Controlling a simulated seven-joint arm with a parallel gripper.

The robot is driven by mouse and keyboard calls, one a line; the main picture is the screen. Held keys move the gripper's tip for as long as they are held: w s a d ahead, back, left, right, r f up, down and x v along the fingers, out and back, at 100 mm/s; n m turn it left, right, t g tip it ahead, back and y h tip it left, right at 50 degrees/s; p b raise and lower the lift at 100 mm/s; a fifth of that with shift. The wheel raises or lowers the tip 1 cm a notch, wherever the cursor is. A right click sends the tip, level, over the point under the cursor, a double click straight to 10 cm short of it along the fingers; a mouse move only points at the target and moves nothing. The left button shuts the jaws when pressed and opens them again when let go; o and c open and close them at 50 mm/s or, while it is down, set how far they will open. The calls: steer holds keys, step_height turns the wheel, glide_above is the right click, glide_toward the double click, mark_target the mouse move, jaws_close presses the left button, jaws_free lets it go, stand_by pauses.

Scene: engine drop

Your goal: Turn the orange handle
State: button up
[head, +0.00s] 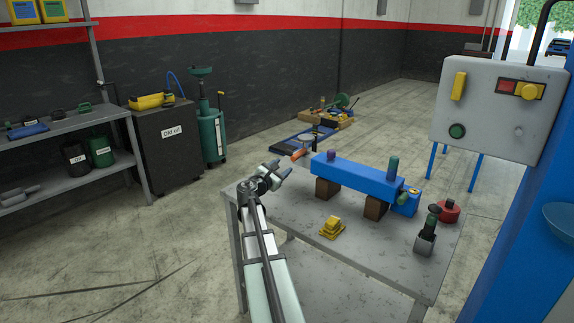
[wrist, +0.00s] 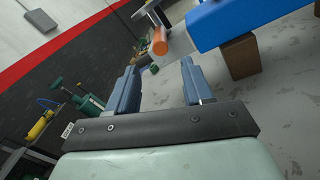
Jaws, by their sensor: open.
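The orange handle (head: 300,154) sticks out at the left end of a blue block (head: 360,178) on the grey table. It also shows in the wrist view (wrist: 160,42), just beyond and between my fingertips, with the blue block (wrist: 230,22) to its right. My gripper (head: 281,170) is at the table's back left, a little left of and nearer than the handle. In the wrist view my gripper (wrist: 158,78) is open, with nothing between its fingers. The fingers appear apart from the handle.
The blue block rests on brown blocks (head: 327,189). A yellow part (head: 332,228), a grey-and-green tool (head: 427,238) and a red can (head: 449,211) stand on the table (head: 385,258). A control box (head: 492,110) is at the right. The table's left front is clear.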

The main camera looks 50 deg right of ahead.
steer(key=shift+s+a, duration=0.15)
steer(key=shift+a, duration=0.55)
